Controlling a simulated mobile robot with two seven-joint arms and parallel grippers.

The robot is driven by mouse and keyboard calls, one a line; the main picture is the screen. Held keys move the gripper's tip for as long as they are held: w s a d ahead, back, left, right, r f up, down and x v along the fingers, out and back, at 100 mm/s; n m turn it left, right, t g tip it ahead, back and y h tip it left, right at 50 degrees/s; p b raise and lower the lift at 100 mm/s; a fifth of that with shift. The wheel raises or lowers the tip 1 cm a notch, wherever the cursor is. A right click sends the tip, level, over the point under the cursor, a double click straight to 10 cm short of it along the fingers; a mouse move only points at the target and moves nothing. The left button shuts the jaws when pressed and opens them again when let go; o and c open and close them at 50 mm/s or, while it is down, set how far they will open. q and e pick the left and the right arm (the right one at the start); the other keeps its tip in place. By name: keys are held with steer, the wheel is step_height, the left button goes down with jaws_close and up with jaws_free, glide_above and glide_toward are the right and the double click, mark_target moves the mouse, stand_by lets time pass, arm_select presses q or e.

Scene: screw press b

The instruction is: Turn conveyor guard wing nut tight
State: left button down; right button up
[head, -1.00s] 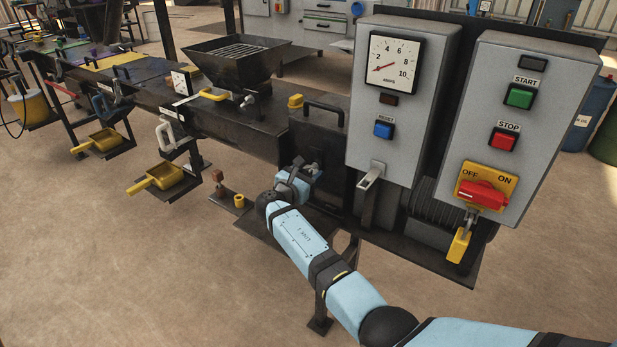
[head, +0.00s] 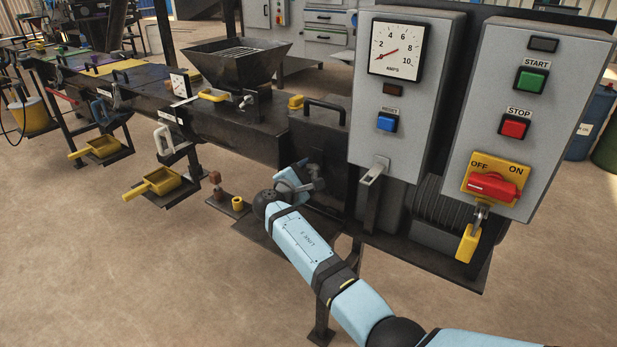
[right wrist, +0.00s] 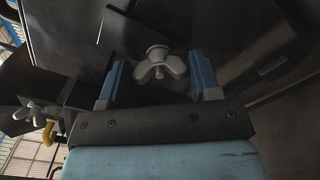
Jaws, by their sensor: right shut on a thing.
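The grey metal wing nut (right wrist: 160,65) shows in the right wrist view, on its stud against a dark panel. It sits between the two blue fingers of my right gripper (right wrist: 160,80), which is shut on it. In the head view my right gripper (head: 296,178) is at the front of the dark conveyor guard (head: 318,134) with the black handle, and the wing nut is hard to make out there. My left gripper is not in view.
A grey gauge box (head: 397,100) and a START/STOP box (head: 525,110) with a red switch stand right of the guard. A yellow padlock (head: 467,243) hangs below. A second wing nut (right wrist: 36,113) shows at left in the wrist view. The front floor is open.

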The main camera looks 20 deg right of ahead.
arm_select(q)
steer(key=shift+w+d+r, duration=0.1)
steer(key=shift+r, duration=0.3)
arm_select(e)
steer(key=o, duration=0.9)
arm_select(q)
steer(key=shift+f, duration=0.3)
arm_select(e)
steer(key=shift+a, duration=0.1)
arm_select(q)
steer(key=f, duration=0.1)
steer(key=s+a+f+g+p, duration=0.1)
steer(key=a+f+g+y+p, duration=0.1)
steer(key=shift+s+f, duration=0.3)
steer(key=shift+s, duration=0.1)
arm_select(e)
steer(key=v, duration=1.3)
steer(key=shift+s+a, duration=0.15)
steer(key=shift+s, duration=0.05)
